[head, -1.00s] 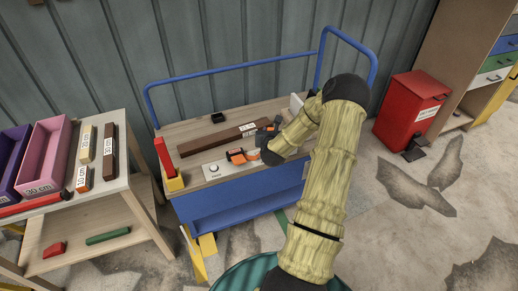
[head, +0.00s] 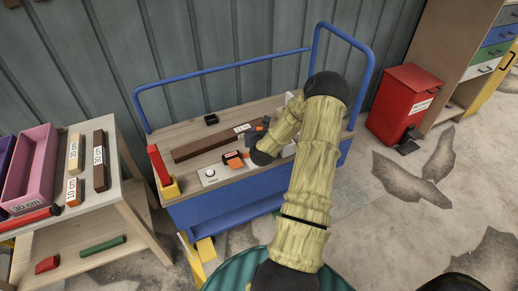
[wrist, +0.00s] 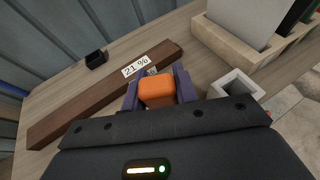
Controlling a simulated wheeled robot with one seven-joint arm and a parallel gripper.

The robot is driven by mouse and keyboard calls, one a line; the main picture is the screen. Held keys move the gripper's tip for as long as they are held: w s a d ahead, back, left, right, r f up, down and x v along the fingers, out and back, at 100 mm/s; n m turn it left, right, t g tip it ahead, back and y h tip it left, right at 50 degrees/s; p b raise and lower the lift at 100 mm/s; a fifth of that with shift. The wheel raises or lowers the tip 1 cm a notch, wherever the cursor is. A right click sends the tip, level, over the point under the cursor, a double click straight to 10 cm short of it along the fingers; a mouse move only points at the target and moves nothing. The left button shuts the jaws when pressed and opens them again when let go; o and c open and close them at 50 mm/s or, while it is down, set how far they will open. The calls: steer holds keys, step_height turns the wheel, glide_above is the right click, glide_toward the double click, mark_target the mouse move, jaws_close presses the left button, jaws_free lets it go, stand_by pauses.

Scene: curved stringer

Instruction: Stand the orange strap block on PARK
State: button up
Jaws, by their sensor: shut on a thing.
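The orange strap block (head: 233,162) is at the front of the blue trolley's wooden top, to the right of the white plate (head: 210,175). The plate has a round spot and small lettering that I cannot read surely. My gripper (wrist: 158,92) is shut on the orange block (wrist: 157,88), with a dark purple jaw on each side in the wrist view. In the head view my arm partly covers the gripper. I cannot tell whether the block touches the trolley top.
A small black box (head: 211,119) stands farther back. A red upright piece in a yellow holder (head: 169,188) stands at the left corner. A grey square socket (wrist: 236,88) and pale rack (wrist: 240,50) are at the right.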

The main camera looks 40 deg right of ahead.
steer(key=shift+w+a+f, duration=0.1)
steer(key=shift+f, duration=0.75)
steer(key=shift+w+a+f, duration=0.1)
steer(key=shift+f, duration=0.75)
steer(key=shift+d, duration=0.1)
step_height(320, 180, down, 4)
steer(key=shift+r, duration=0.15)
steer(key=shift+w, duration=0.15)
